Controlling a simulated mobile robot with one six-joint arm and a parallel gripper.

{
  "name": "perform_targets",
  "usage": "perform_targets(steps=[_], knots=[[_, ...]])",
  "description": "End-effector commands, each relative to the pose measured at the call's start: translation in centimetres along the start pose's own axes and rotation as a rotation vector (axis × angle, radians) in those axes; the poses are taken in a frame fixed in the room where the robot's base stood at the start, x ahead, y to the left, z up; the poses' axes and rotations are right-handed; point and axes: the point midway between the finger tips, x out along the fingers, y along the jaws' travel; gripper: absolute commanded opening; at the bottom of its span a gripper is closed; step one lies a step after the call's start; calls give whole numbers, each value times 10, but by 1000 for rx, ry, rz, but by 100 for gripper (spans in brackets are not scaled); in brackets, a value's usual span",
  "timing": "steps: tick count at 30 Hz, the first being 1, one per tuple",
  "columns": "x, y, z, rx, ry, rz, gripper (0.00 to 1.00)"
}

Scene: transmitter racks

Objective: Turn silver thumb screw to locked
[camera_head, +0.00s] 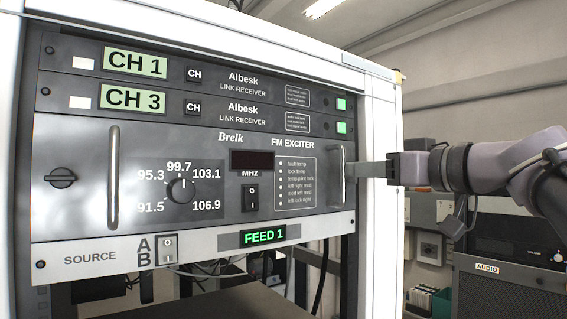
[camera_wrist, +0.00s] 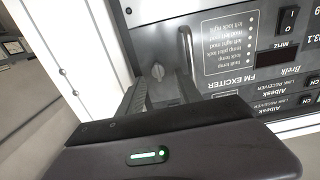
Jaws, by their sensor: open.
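In the wrist view, a small silver-grey thumb screw (camera_wrist: 157,71) sits on the dark FM exciter panel (camera_wrist: 222,30), beside the panel's handle (camera_wrist: 187,48). My gripper (camera_wrist: 160,88) is open, with its fingers reaching toward the panel and the screw showing between them. I cannot tell whether a finger touches the screw or the handle. In the head view, my gripper (camera_head: 362,169) is at the right end of the exciter, by the right handle (camera_head: 337,175); the screw is hidden there. A dark thumb screw (camera_head: 61,178) shows at the exciter's left end, its slot roughly horizontal.
Two link receivers (camera_head: 215,105) are above the exciter. A source panel (camera_head: 100,257) with an A/B switch (camera_head: 167,248) is below. A left handle (camera_head: 113,178) and a tuning knob (camera_head: 180,190) protrude. The white rack post (camera_head: 378,230) stands close beside my gripper.

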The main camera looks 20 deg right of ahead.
Motion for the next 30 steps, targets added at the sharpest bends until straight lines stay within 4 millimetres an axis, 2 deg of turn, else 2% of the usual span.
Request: perform_targets(steps=[4,11,15,17,18,30], knots=[[8,0,0,0,0,0,42],[8,0,1,0,-1,1,42],[8,0,1,0,-1,1,14],[8,0,1,0,-1,1,2],[8,0,1,0,-1,1,0],[8,1,1,54,0,1,0]])
